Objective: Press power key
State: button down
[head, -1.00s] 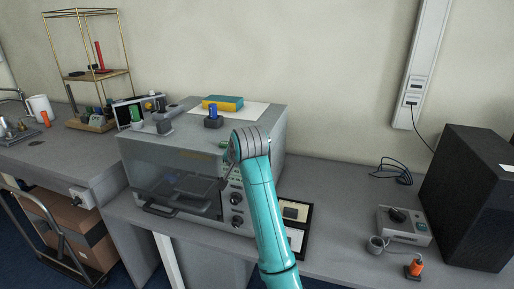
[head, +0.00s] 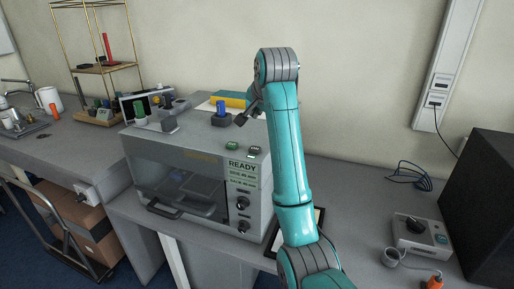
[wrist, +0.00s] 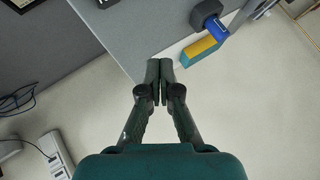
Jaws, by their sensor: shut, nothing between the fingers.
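The grey test machine (head: 165,170) stands on the table with its clear front door down. Its front right panel carries a label reading READY (head: 242,167) and dark knobs (head: 242,203). A small key with a green top (head: 254,152) sits on the machine's top near the front right edge; I cannot read its marking, so cannot tell if it is the power key. My gripper (head: 241,119) is above the rear right of the machine's top, behind that key and apart from it. In the wrist view my gripper (wrist: 160,66) is shut and empty, over the machine's edge.
A blue cylinder in a dark holder (head: 221,112) and a yellow and blue block (head: 232,99) are close to my gripper. A grey control box (head: 418,238) and a black speaker-like box (head: 490,205) stand on the right. The table between is mostly clear.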

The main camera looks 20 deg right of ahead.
aim_at(256, 150)
jog(key=shift+f, duration=0.1)
jog(key=shift+f, duration=4.3)
jog(key=shift+f, duration=0.1)
jog(key=shift+f, duration=0.3)
jog(key=shift+f, duration=0.5)
jog(key=shift+r, duration=0.9)
jog(key=shift+r, duration=2.5)
